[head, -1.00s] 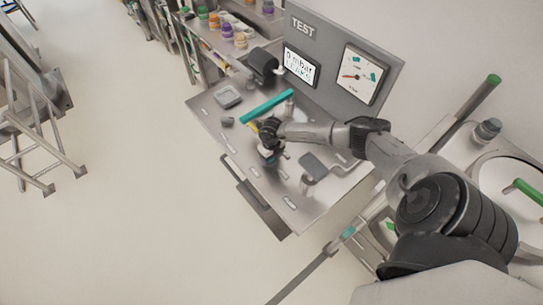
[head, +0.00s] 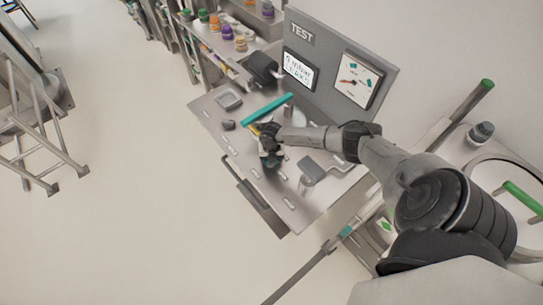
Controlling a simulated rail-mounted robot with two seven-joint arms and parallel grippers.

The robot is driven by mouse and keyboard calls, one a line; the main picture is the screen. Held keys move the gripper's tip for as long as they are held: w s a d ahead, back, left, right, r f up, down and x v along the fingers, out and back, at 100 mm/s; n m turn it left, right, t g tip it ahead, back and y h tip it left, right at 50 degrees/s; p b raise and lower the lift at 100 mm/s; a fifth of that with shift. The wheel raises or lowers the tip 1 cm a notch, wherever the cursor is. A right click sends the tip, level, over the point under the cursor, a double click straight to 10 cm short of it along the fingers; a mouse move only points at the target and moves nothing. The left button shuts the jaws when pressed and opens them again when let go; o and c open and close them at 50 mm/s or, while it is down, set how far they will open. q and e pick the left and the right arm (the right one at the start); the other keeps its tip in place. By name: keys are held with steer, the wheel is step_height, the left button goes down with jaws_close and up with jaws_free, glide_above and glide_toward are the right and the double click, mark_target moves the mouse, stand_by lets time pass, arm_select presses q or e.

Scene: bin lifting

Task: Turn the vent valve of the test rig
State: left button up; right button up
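The test rig (head: 207,109) is a grey metal bench with an upright panel (head: 322,52) marked TEST. A teal bar (head: 268,109) lies slantwise above the bench top, and a small yellow part (head: 254,130) shows at its near end. I cannot tell for sure which part is the vent valve. My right gripper (head: 269,158) points down at the bench, just in front of the teal bar and beside the yellow part. Its dark fingers are small and partly hidden by the wrist, so their opening and any contact are unclear. My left gripper is out of view.
Coloured jars (head: 227,32) are behind. The floor at left is clear up to a metal frame (head: 40,150).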

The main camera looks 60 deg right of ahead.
steer(key=m+p, duration=0.1)
steer(key=m, duration=0.1)
steer(key=m+p, duration=0.3)
steer(key=m, duration=0.1)
steer(key=shift+a+r, duration=0.15)
steer(key=shift+r, duration=0.1)
steer(key=shift+f+m+p, duration=0.15)
steer(key=shift+m+p, duration=1.45)
steer(key=shift+m, duration=0.8)
steer(key=o, duration=0.9)
steer(key=shift+o, duration=0.2)
steer(key=shift+r+p, duration=0.4)
steer(key=shift+r, duration=0.05)
step_height(320, 180, up, 13)
steer(key=p, duration=0.3)
